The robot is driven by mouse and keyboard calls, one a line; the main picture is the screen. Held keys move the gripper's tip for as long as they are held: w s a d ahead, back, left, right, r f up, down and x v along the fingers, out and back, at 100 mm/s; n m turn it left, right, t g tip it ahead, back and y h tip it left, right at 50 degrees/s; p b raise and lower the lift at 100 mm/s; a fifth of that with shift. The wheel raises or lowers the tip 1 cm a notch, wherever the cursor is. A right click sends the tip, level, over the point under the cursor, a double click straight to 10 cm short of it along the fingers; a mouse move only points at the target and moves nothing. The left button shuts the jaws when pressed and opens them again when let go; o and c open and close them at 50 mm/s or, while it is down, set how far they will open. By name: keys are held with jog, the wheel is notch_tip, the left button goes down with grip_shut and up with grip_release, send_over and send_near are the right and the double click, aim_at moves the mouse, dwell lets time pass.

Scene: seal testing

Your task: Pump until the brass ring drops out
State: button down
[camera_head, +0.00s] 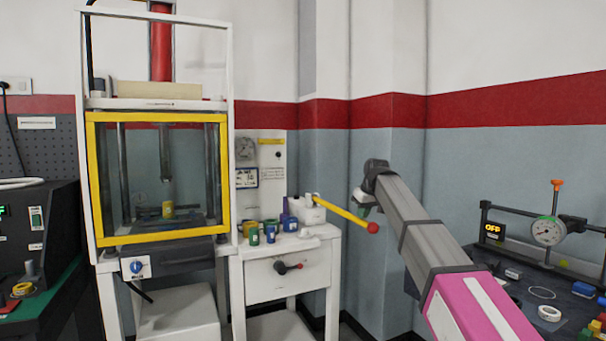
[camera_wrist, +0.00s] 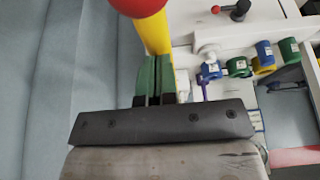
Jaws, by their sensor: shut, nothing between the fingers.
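The pump lever (camera_head: 343,213) is a yellow bar with a red ball end (camera_head: 373,228). It slopes down to the right from a white pump body (camera_head: 303,211) on the white side table. My gripper (camera_head: 362,208) is close to the lever's outer part. In the wrist view, its green fingers (camera_wrist: 155,78) are shut, with the lever (camera_wrist: 158,38) and red ball (camera_wrist: 137,4) just beyond. I cannot tell whether they touch. In the yellow-framed press (camera_head: 92,180), a small yellow-gold piece (camera_head: 168,209) sits below a vertical rod. I cannot make out a separate brass ring.
Several green, blue and yellow cylinders (camera_head: 254,237) stand on the side table (camera_head: 262,292). A dial gauge (camera_head: 548,231) stands on the dark bench at right, among small parts. A grey wall is close behind my gripper. A black console (camera_head: 38,235) is at far left.

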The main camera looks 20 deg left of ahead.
aim_at(363, 223)
notch_tip(363, 223, down, 4)
jog(key=shift+f, duration=0.15)
notch_tip(363, 223, up, 14)
jog(key=shift+w+a+f, duration=0.15)
jog(key=shift+f, duration=0.1)
dwell(0.4)
jog(key=shift+f, duration=0.1)
jog(key=f, duration=1.3)
jog(key=shift+s+d+f, duration=0.1)
jog(key=shift+s+d, duration=0.1)
jog(key=shift+d, duration=0.05)
